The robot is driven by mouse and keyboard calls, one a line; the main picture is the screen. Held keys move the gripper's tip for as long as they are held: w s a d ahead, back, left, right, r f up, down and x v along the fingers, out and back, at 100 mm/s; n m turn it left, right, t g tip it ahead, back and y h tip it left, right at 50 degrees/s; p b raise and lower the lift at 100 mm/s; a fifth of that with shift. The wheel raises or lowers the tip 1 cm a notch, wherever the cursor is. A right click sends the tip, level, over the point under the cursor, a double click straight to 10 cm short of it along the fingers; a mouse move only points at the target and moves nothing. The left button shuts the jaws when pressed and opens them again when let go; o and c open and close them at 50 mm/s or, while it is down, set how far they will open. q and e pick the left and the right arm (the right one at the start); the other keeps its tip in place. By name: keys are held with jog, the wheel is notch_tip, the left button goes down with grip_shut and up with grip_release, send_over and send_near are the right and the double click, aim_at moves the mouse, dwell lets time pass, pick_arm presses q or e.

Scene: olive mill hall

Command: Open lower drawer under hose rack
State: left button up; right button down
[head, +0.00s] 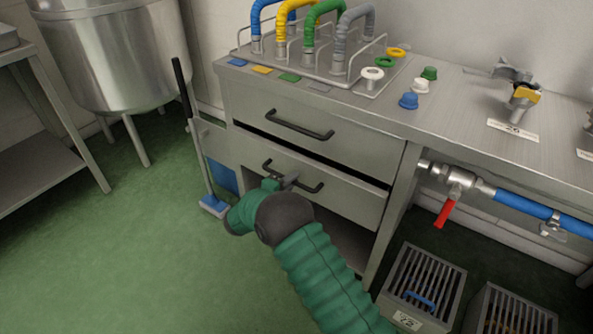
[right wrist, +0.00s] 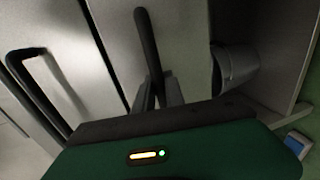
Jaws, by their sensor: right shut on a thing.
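The lower drawer (head: 350,203) is a grey metal front under the hose rack (head: 345,83), with a black bar handle (head: 313,187). A dark gap shows along its top edge; I cannot tell how far out it stands. My right gripper (head: 283,181) is shut on that handle, near its middle. In the right wrist view the handle (right wrist: 147,40) runs between the two fingers (right wrist: 156,95). The upper drawer (head: 320,133) looks flush, and its own handle (right wrist: 35,85) shows at the left of the wrist view. My left gripper is out of view.
A blue-footed brush (head: 213,205) with a long handle stands left of the drawers. Slatted crates (head: 422,285) stand at the lower right, below a blue hose with a red-levered valve (head: 447,210). A steel tank (head: 110,55) is at the back left. Green floor lies clear at left.

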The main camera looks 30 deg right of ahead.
jog(key=f+p+v, duration=0.1)
jog(key=p+v, duration=0.2)
jog(key=v, duration=0.5)
jog(key=f+p+v, duration=0.2)
jog(key=p+v, duration=0.1)
jog(key=v, duration=0.5)
jog(key=f+p+v, duration=0.1)
jog(key=p+v, duration=0.2)
jog(key=v, duration=0.6)
jog(key=shift+s+a+f, duration=0.3)
jog(key=shift+a+f, duration=0.05)
jog(key=shift+f, duration=0.25)
jog(key=c, duration=1.4)
grip_release()
jog(key=shift+w, duration=0.1)
jog(key=shift+c, duration=0.2)
jog(key=shift+p, duration=0.3)
jog(key=shift+r, duration=0.1)
